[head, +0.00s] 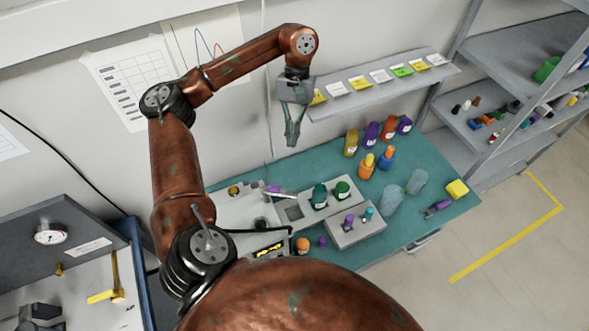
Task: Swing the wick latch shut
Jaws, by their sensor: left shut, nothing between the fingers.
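The classifier appears to be the pale bench instrument (235,212) on the teal bench, with a lit yellow display (269,250) at its front. A small lever with a purple end (275,189) lies on its top; it may be the wick latch, but I cannot tell whether it is open or shut. My left gripper (291,142) points down with its fingers together and empty. In the picture it is above the lever, apart from it, near the wall. My left arm hides part of the instrument's left side. My right gripper is not in view.
A grey block with green-capped bottles (342,190) and a smaller block (356,232) stand right of the instrument.

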